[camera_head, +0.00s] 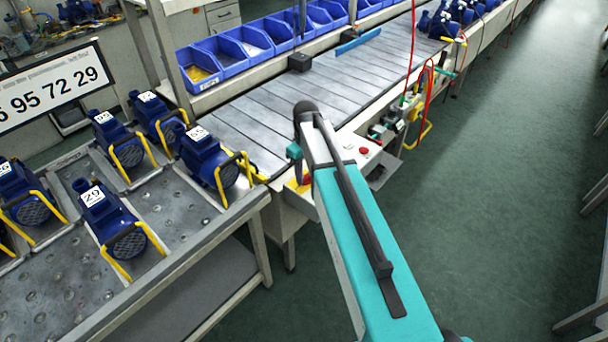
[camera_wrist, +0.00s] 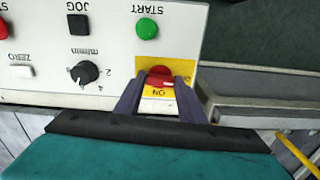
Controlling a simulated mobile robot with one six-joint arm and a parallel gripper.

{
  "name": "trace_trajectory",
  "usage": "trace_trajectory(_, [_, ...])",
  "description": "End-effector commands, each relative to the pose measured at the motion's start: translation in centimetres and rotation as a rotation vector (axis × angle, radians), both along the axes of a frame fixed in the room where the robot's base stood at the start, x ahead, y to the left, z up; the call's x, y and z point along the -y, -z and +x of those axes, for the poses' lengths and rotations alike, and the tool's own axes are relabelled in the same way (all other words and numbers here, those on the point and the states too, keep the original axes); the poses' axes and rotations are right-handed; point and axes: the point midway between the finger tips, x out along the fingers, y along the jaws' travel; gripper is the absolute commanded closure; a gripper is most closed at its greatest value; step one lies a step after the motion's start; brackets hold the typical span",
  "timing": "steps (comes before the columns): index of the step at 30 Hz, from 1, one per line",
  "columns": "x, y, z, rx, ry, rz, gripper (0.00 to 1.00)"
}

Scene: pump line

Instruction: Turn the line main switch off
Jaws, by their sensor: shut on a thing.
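The line main switch is a red handle (camera_wrist: 159,76) on a yellow plate (camera_wrist: 152,106) at the corner of a white control panel (camera_wrist: 112,55) in the wrist view. An "ON" marking shows on the near side of the handle. My gripper (camera_wrist: 161,81) has its two dark fingers on either side of the red handle, shut on it. In the head view my gripper (camera_head: 299,182) is at the panel's left end, where a bit of yellow shows. The handle is hidden there, and its exact turn is hard to tell.
The panel also bears a green START button (camera_wrist: 147,28), a black JOG button (camera_wrist: 78,24), a dial (camera_wrist: 83,73) and a white ZERO button (camera_wrist: 23,71). A slatted conveyor (camera_head: 262,125) runs behind. Blue pumps (camera_head: 207,158) stand on a bench at left.

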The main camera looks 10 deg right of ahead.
Motion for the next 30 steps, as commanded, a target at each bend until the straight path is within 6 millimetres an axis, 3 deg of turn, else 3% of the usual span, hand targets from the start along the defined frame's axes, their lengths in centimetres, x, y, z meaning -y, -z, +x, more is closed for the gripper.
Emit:
trace_trajectory(20, [-0.17,-0.02,-0.05,-0.001,-0.095,0.002,0.86])
trace_trajectory(21, [-0.18,-0.02,-0.05,-0.001,-0.095,0.002,0.62])
trace_trajectory(24, [-0.18,-0.02,-0.04,-0.001,-0.094,0.002,0.46])
trace_trajectory(30, [-0.15,-0.01,-0.02,-0.001,-0.093,0.001,0.45])
